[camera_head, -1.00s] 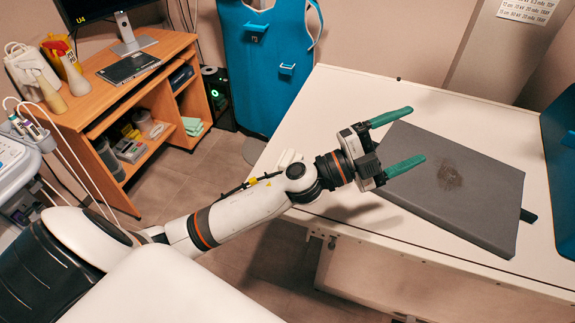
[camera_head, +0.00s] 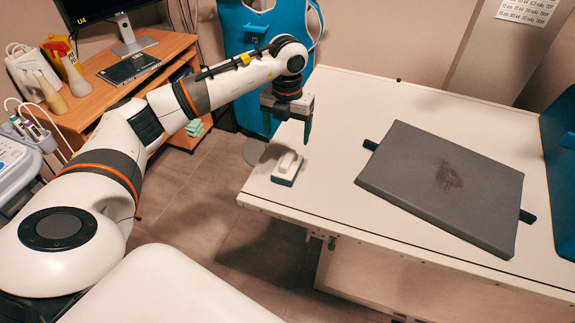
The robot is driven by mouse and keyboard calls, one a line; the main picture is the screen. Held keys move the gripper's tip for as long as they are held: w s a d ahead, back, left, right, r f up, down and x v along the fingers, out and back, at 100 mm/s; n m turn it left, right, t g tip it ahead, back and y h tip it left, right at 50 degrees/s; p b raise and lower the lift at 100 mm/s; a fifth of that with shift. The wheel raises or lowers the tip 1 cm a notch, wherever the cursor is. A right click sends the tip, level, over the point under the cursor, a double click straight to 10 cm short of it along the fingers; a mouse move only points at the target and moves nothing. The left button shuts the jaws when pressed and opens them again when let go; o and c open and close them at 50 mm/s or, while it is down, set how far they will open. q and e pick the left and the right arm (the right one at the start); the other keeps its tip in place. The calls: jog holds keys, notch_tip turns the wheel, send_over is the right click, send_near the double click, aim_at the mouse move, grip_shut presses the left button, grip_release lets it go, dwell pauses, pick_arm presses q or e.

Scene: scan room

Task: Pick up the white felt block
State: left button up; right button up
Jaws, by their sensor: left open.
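The white felt block (camera_head: 287,167) sits near the left corner of the white table (camera_head: 335,198). It has a pale raised top and a darker greenish edge at its base. My left gripper (camera_head: 287,137) hangs fingers down above the table's left edge, behind the block in the picture. Its green fingers are spread apart with nothing visible between them. The block shows clear of the fingers. My right gripper is out of view.
A grey pad (camera_head: 440,185) with a dark stain lies on the table to the right. A blue panel (camera_head: 562,165) stands at the far right. A wooden desk (camera_head: 160,50) and a blue apron (camera_head: 240,30) are behind my left arm. The table between block and pad is clear.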

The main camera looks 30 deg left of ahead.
aim_at(287, 158)
pick_arm(q)
notch_tip(287, 158, down, 5)
jog(key=shift+d+r+p, duration=0.1)
jog(key=shift+p, duration=0.4)
jog(key=f, duration=0.1)
jog(key=f+p, duration=0.1)
jog(key=f, duration=0.1)
jog(key=s+f+p, duration=0.1)
jog(key=f, duration=0.1)
jog(key=shift+d, duration=0.3)
jog(key=shift+w+f, duration=0.1)
jog(key=shift+f, duration=0.15)
jog(key=c, duration=1.1)
jog(key=shift+r, duration=0.1)
notch_tip(287, 158, up, 9)
jog(key=shift+r+b, duration=0.1)
jog(key=shift+b, duration=1.05)
jog(key=shift+r, duration=0.35)
